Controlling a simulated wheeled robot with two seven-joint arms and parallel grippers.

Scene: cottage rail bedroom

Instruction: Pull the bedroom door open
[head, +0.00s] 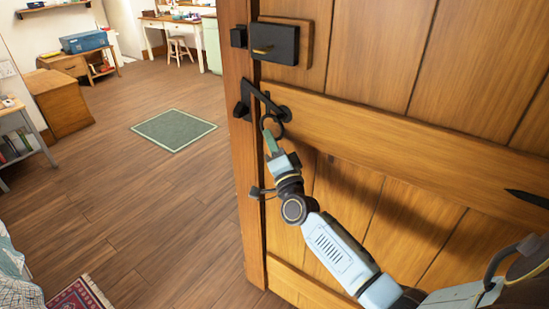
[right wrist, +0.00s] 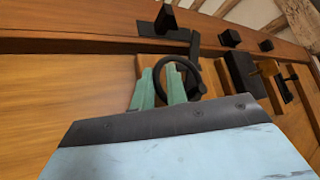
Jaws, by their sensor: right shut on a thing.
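The bedroom door (head: 400,120) is brown planked wood and fills the right half of the head view. Beside its left edge runs a vertical wooden strip (head: 247,190), with open room showing past it. A black ring handle (head: 284,127) hangs from a black latch plate (head: 262,100) near that edge. My right gripper (head: 269,140) reaches up to the ring from below, its green fingertips shut on it. In the right wrist view, the ring (right wrist: 201,78) loops by the green fingers (right wrist: 160,88); their exact contact is partly hidden. My left gripper is out of view.
A black lock box (head: 275,42) sits above the handle. Left of the door is bare plank floor (head: 150,230) with a green mat (head: 173,129). A wooden cabinet (head: 62,102), a shelf unit (head: 22,140) and a patterned rug (head: 80,296) lie further left.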

